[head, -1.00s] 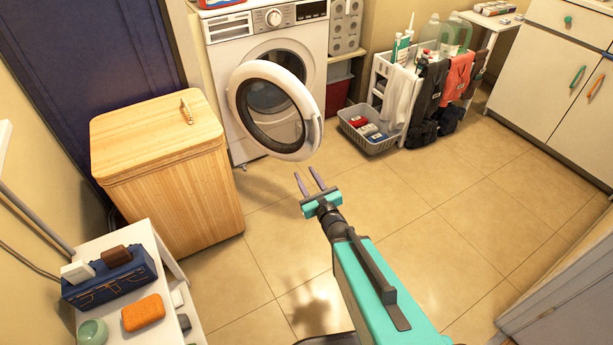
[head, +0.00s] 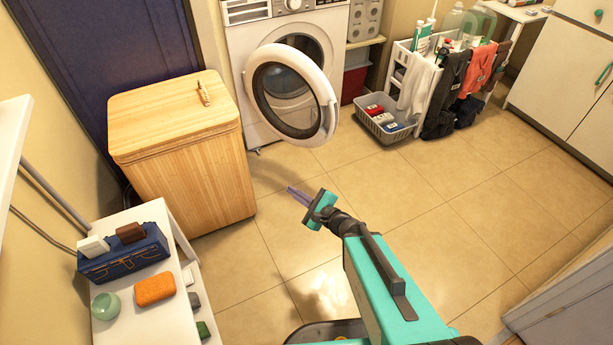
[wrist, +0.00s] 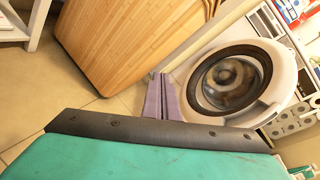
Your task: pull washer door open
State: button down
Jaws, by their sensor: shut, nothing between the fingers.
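The white washer (head: 238,60) stands against the back wall. Its round door (head: 327,92), white with a dark inner ring, is swung well out from the front, and the drum opening shows behind it. My gripper (head: 291,189) is below and in front of the door, apart from it, with its purple fingers together and empty, pointing left. In the wrist view the shut fingers (wrist: 160,98) show at the middle, with the washer door (wrist: 284,62) to their right, tilted in the picture.
A wooden hamper (head: 185,150) stands left of the washer. A white shelf unit (head: 160,215) with a blue box and an orange sponge is at the lower left. A grey basket (head: 388,137) and a rack with hanging clothes are at the right. The middle floor is clear.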

jog(key=s+a+f+n+g+h, duration=0.1)
jog(key=s+a+f+n+g, duration=0.1)
jog(key=s+f+n+g, duration=1.25)
jog(key=s+d+f+n+g+h, duration=0.1)
jog(key=s+d+f+n+h, duration=0.2)
jog(key=s+d, duration=0.5)
jog(key=s+d+f+n+g+h, duration=0.1)
jog(key=s+d+f+n+h, duration=0.2)
jog(key=s+d+f+h, duration=0.3)
jog(key=s+d, duration=0.3)
jog(key=s, duration=0.3)
jog(key=shift+f+g, duration=0.35)
jog(key=shift+s, duration=0.1)
